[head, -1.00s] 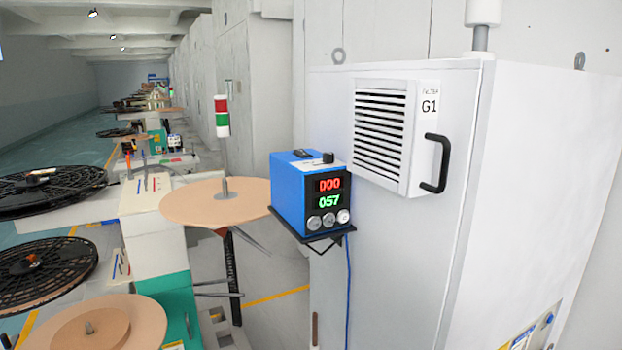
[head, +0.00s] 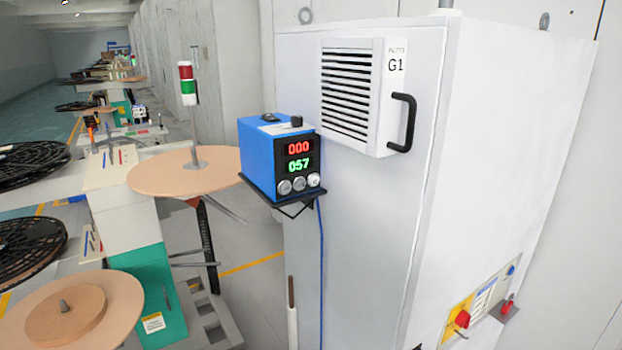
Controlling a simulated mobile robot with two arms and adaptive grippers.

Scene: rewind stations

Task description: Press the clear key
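A blue counter box (head: 262,165) sits on a small black bracket on the front of the grey cabinet. Its black front face shows a red display reading 000 (head: 299,148) and a green display reading 057 (head: 299,165). Below the displays are three round keys: a left key (head: 284,187), a middle key (head: 299,184) and a brighter right key (head: 314,180). Their labels are too small to read, so I cannot tell which is the clear key. Neither of my grippers is in view.
The grey cabinet (head: 385,190) carries a vent panel marked G1 (head: 350,95) with a black handle (head: 403,123). A red switch on a yellow plate (head: 462,319) is low at right. Reel discs (head: 185,171) stand left of the box. A blue cable (head: 321,260) hangs below it.

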